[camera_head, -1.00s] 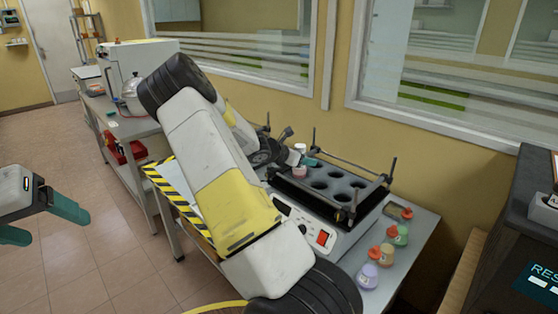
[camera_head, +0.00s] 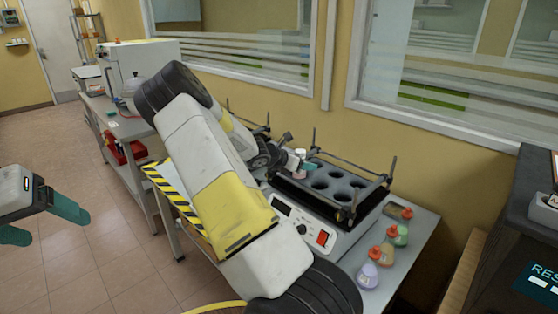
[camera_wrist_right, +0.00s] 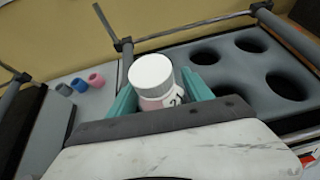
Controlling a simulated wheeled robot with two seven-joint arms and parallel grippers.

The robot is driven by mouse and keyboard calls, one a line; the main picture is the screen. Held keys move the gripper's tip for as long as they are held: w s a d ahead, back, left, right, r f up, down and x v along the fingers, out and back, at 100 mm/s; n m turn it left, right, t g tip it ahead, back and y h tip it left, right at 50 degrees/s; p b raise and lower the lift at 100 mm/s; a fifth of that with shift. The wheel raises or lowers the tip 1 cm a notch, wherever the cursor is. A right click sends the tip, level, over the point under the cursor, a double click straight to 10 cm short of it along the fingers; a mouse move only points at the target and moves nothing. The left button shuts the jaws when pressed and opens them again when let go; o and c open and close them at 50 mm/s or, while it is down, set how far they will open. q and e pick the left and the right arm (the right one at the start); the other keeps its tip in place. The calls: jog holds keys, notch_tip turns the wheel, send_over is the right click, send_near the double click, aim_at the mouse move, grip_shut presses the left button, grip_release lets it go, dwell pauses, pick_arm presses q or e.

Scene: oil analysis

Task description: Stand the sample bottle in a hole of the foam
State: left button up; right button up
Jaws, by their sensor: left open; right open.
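The sample bottle (camera_wrist_right: 153,82) has a white cap and a pinkish label. In the right wrist view it stands between the teal fingers of my right gripper (camera_wrist_right: 160,98), which is open around it. Its base is hidden. In the head view the bottle (camera_head: 299,154) is at the left end of the black foam (camera_head: 345,178), with my right gripper (camera_head: 303,164) beside it. I cannot tell how deep it sits. Other foam holes show empty to its right. My left gripper (camera_head: 40,222) is open and empty at the far left, over the floor.
The foam sits on a white machine (camera_head: 312,228) inside a frame of black posts and rods. Several coloured flasks (camera_head: 368,275) stand at its right on the table. A red box (camera_head: 125,152) is on the shelf under the left bench.

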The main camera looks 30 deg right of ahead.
jog(key=v, duration=1.1)
jog(key=s+a+r+m+t+y, duration=0.1)
jog(key=s+a+r+m+y, duration=0.6)
jog(key=s+a+m, duration=0.3)
jog(key=s+a+r+m+t+y, duration=0.2)
jog(key=s+a+r+m+y, duration=0.5)
jog(key=s+a, duration=0.9)
notch_tip(320, 180, up, 2)
jog(key=a+m, duration=0.1)
jog(key=m, duration=0.2)
jog(key=shift+r, duration=0.1)
